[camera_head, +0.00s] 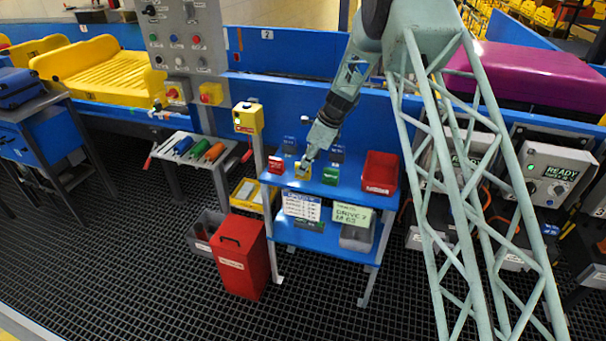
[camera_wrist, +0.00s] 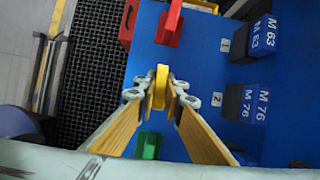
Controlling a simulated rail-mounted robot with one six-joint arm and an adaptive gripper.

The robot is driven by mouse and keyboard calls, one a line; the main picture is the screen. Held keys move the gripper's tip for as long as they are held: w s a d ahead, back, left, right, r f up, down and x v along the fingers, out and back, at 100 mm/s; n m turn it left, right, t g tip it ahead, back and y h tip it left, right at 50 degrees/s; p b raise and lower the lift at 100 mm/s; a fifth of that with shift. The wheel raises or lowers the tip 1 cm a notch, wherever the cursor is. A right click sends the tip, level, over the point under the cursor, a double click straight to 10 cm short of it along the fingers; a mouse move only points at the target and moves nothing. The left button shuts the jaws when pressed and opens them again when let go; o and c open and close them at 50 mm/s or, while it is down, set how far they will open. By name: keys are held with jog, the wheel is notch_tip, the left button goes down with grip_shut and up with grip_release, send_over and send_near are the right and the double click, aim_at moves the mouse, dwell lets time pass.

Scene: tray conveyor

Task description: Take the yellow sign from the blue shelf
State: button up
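The yellow sign (camera_wrist: 161,88) shows edge-on between my fingertips in the wrist view. In the head view the yellow sign (camera_head: 304,174) is partly covered by my gripper (camera_head: 307,162), low over the blue shelf (camera_head: 348,190). My gripper (camera_wrist: 161,95) has a finger on each side of the sign and looks closed on it. I cannot tell whether the sign still touches the shelf. A red sign (camera_head: 277,165) stands to its left and a green sign (camera_head: 330,176) to its right.
Dark blue blocks marked M 63 (camera_wrist: 257,38) and M 76 (camera_wrist: 252,102) stand beside numbered labels on the shelf. A red bin (camera_head: 380,173) is at the shelf's right end. A yellow box on a post (camera_head: 248,118) rises at its left.

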grip_shut()
jog(key=shift+r, duration=0.15)
jog(key=shift+r+p, duration=0.65)
jog(key=shift+r, duration=1.05)
jog(key=s+d+r+p, duration=0.1)
jog(key=s+d, duration=0.9)
jog(key=s, duration=0.2)
jog(key=shift+d+r, duration=0.15)
jog(key=shift+d, duration=0.1)
